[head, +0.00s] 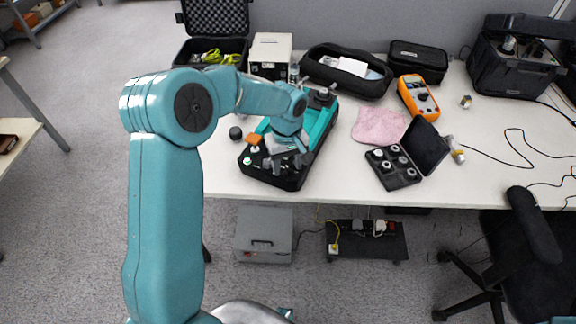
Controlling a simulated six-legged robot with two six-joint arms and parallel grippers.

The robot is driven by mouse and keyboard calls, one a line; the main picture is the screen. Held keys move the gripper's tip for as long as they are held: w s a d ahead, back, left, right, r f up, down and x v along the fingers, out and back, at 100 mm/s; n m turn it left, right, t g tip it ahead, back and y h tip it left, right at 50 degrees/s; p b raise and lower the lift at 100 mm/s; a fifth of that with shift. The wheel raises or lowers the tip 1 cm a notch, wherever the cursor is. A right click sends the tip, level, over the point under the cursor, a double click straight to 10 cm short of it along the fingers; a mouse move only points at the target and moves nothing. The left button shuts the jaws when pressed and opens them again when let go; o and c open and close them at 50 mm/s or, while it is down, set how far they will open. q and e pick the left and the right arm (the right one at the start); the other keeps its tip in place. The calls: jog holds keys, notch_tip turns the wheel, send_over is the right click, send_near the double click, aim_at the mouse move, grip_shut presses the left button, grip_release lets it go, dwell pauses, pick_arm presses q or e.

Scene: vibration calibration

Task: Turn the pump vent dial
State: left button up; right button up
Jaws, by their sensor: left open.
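The pump unit (322,122) is a teal and black device on the white table, left of the table's middle. Its front end carries small knobs and an orange part (253,139). My left arm reaches over it from the left, and my left gripper (290,165) is open, pointing down at the front of the unit. The gripper hides part of the front panel. I cannot tell which knob is the vent dial or whether the fingers touch it. My right gripper is not in view.
Behind the unit are a white box (271,55) and a black pouch (347,70). To the right are a pink cloth (379,126), an orange multimeter (418,97) and an open black case (394,166). A small black cap (235,133) stands left of the unit.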

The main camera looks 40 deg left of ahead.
pick_arm(q)
jog(key=shift+w+f, duration=0.1)
jog(key=shift+f, duration=0.75)
jog(key=shift+d, duration=0.1)
grip_shut()
